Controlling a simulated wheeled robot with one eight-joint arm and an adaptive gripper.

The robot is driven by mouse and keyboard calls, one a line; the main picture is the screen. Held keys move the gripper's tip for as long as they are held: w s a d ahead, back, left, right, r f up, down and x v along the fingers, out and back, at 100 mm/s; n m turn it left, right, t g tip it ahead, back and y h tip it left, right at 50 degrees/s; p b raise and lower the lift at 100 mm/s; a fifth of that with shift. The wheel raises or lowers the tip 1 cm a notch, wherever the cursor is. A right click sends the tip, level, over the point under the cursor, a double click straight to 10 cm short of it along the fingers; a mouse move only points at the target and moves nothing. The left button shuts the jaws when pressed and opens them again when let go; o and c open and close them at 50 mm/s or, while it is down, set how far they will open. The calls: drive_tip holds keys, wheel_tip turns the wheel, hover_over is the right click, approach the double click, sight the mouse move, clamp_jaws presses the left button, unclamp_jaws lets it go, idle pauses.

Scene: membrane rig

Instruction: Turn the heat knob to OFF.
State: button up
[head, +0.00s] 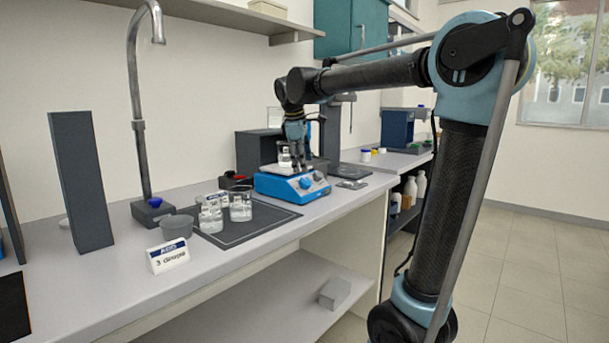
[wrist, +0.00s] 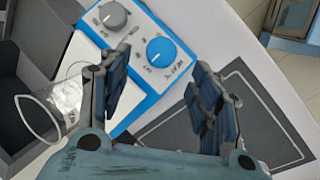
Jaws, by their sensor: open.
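The hotplate (head: 275,188) is a blue and white unit on the bench, with knobs on its front. In the wrist view the hotplate front (wrist: 138,34) carries a grey knob (wrist: 112,15) and a blue knob (wrist: 160,51). In the head view my gripper (head: 296,158) hangs over the hotplate; contact with a knob cannot be seen.
A glass beaker (wrist: 42,112) is close by the left finger. Other beakers (head: 240,206) stand on a dark mat (head: 245,232) left of the hotplate. A tap (head: 140,125), a grey cup (head: 176,228) and a sign (head: 168,255) are further left. A dark box stands behind.

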drive_tip(key=v, duration=0.4)
drive_tip(key=shift+s+r, duration=0.15)
drive_tip(key=shift+r, duration=0.15)
drive_tip(key=s+d+f+m+g, duration=0.1)
drive_tip(key=s+d+f+m, duration=0.3)
drive_tip(key=s+d+f, duration=0.4)
drive_tip(key=s+d+f+m, duration=0.45)
drive_tip(key=d+f, duration=0.25)
drive_tip(key=d, duration=0.3)
drive_tip(key=s+d+f+m, duration=0.3)
drive_tip(key=s+f, duration=0.4)
drive_tip(key=f, duration=0.2)
drive_tip(key=s+d+f+m+y, duration=0.1)
drive_tip(key=s+d+f+m, duration=0.3)
drive_tip(key=s+f, duration=0.4)
wheel_tip(320, 180, down, 2)
drive_tip(key=shift+s+f, duration=0.15)
drive_tip(key=shift+s, duration=0.1)
drive_tip(key=shift+d+m, duration=0.1)
drive_tip(key=shift+m, duration=0.15)
